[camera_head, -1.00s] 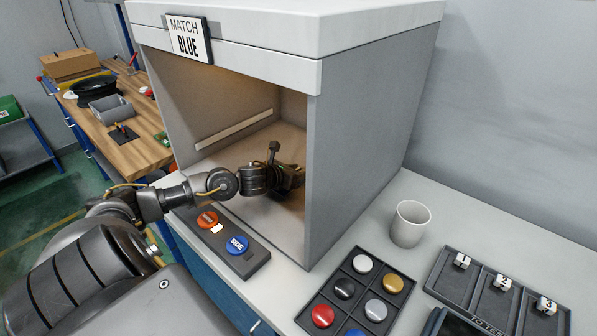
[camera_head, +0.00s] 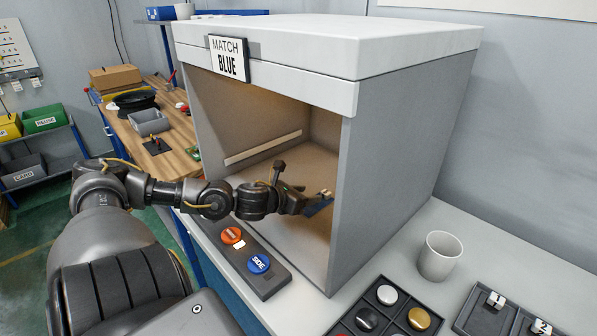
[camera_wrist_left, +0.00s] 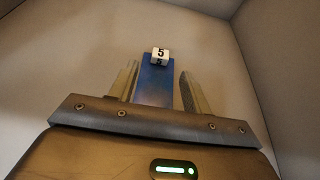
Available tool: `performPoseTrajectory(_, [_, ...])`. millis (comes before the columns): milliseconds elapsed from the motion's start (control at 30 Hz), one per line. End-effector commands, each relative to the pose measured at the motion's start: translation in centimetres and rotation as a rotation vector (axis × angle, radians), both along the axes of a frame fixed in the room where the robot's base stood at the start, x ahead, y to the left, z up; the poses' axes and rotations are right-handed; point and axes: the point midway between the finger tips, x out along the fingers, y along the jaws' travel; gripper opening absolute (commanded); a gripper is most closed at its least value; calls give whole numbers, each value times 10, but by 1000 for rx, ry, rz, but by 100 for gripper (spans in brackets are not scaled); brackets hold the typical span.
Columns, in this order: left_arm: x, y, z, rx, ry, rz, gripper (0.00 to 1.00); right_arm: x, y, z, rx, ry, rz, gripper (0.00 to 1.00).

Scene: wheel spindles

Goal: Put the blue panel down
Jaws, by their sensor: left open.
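My left gripper (camera_head: 322,199) reaches into the grey booth under the "MATCH BLUE" sign (camera_head: 229,60). In the left wrist view its two fingers (camera_wrist_left: 158,90) are open, one on each side of the blue panel (camera_wrist_left: 155,84), with a gap on either side. The panel carries a small white block marked 5 (camera_wrist_left: 160,55) at its far end. In the head view the blue panel (camera_head: 318,208) shows only as a dark blue sliver by the fingertips. My right gripper is in no view.
The booth's right wall (camera_head: 385,170) stands close beside my left gripper. A control box (camera_head: 268,284) with an orange and a blue button sits in front of the opening. A white mug (camera_head: 440,256) and a tray of coloured discs (camera_head: 372,308) stand at right.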

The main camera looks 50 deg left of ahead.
Motion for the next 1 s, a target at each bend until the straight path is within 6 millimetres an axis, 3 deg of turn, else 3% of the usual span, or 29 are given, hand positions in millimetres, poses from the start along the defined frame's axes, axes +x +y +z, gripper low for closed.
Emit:
performPoseTrajectory(400, [-28,-2,13,-1,3,-3,49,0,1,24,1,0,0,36])
performPoseTrajectory(1000, [-33,-2,14,-2,0,-1,49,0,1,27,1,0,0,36])
